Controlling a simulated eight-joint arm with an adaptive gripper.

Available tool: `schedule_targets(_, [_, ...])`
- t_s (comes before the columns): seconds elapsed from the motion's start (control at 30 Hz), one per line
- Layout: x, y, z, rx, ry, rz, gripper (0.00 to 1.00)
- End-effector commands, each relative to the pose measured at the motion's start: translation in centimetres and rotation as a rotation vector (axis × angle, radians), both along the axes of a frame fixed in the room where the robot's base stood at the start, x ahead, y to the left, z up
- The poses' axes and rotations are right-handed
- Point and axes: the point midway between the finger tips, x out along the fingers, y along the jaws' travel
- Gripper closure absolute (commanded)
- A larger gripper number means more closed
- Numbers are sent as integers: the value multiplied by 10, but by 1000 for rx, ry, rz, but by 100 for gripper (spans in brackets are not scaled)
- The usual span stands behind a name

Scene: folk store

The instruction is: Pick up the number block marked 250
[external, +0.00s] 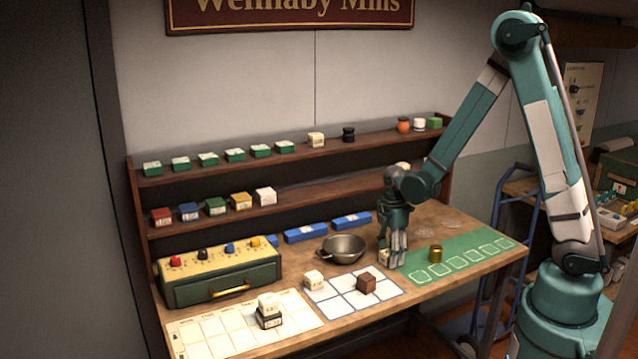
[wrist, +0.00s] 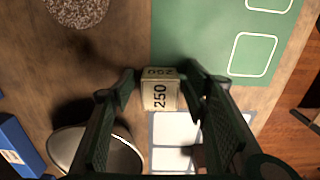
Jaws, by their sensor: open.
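The cream number block marked 250 (wrist: 160,95) sits on the table at the edge of the green mat (wrist: 195,40), with its number readable on two faces in the wrist view. In the external view a small part of a cream block (external: 383,256) shows beside my fingers, the rest hidden by them. My gripper (external: 393,262) points down over the table there. In the wrist view its open fingers (wrist: 160,80) stand on either side of the block. I cannot tell whether either finger touches it.
A metal bowl (external: 343,248) stands left of my gripper. A brass cylinder (external: 436,253) stands on the green mat to the right. Shelves with small blocks (external: 265,195) stand behind.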

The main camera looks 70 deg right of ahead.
Motion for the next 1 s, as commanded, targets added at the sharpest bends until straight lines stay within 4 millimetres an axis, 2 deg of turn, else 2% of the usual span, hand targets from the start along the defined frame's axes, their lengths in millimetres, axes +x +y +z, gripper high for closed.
schedule_targets(0.47, [0,0,0,0,0,0,54])
schedule_targets(0.7, [0,0,0,0,0,0,83])
schedule_targets(1.0, [0,0,0,0,0,0,84])
